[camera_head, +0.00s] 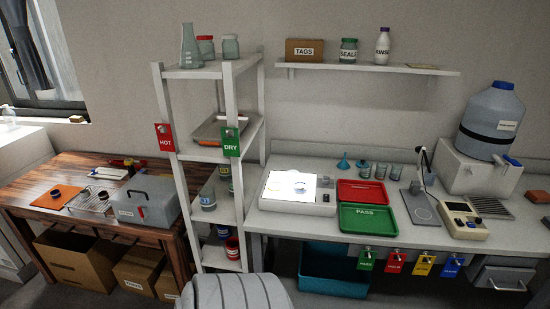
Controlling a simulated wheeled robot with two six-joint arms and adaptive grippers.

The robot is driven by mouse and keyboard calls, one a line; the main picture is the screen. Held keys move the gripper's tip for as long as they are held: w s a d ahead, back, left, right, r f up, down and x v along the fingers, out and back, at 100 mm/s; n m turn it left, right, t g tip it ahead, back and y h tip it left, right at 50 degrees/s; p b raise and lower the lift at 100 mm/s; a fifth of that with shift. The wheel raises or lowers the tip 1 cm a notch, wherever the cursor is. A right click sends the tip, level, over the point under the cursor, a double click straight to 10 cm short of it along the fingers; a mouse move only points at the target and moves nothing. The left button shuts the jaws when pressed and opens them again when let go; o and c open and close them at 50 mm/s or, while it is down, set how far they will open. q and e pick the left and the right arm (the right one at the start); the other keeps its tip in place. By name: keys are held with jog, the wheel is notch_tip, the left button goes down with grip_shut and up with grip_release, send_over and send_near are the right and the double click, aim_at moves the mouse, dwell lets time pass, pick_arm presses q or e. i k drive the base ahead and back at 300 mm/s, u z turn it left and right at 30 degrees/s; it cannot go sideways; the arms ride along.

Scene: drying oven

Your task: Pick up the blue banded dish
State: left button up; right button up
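A small round dish with a blue mark or band (300,188) sits on the bright top of a white light box (310,208) on the right-hand bench. The glare washes out its detail. A second small dish with a yellowish edge (274,184) lies to its left on the same lit top. A blue-marked cup-like container (208,203) stands on a lower level of the white rack. I cannot tell whether it counts as a dish. Neither of my grippers is in view.
A red tray (361,184) and a green PASS tray (345,229) lie right of the light box. The white rack (165,110) stands to its left. A stand with a thin arm (419,208) and a meter (463,225) are further right. Bare bench shows near the front edge.

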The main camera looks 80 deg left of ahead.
aim_at(300, 188)
jog(key=u, duration=0.8)
jog(key=i, duration=0.7)
jog(key=u, duration=0.7)
